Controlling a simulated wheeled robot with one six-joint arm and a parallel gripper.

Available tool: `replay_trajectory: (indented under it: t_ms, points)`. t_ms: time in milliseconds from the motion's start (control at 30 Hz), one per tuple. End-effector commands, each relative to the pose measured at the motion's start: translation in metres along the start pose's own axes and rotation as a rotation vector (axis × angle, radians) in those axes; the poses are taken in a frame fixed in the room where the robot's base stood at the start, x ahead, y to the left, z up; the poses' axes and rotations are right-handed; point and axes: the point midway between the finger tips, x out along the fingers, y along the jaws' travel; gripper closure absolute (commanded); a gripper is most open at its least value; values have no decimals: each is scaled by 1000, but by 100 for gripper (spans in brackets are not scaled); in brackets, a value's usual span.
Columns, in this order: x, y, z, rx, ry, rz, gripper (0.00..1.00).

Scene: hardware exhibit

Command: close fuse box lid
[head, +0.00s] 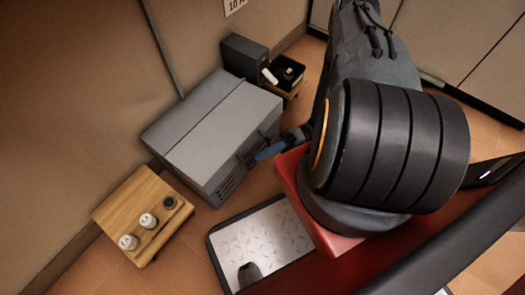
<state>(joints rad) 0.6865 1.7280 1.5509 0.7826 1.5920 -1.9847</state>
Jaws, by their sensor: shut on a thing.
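The grey fuse box (205,180) stands on the floor against the wall, left of my arm. Its grey lid (225,125) lies over the top of the box and looks about level; whether a thin gap remains at the front edge is too small to tell. A dark handle (245,158) shows at the front edge. My gripper (257,155), with blue parts, reaches in from the right and is shut on the handle. My arm hides part of the area to the right, and the fingertips are small and partly hidden.
A low wooden stand (128,202) with white cylinders and a dark round piece stands in front of the box at the left. A dark box (243,57) and a black tray (287,72) are behind it. Bare floor shows between the stand and my base.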

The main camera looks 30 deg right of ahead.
Motion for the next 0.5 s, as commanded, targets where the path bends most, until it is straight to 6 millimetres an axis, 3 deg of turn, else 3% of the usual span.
replay_trajectory:
  t_ms: [200,500]
  points:
    - [0,20,0,2,-1,-2,100]
    - [1,27,0,3,-1,0,100]
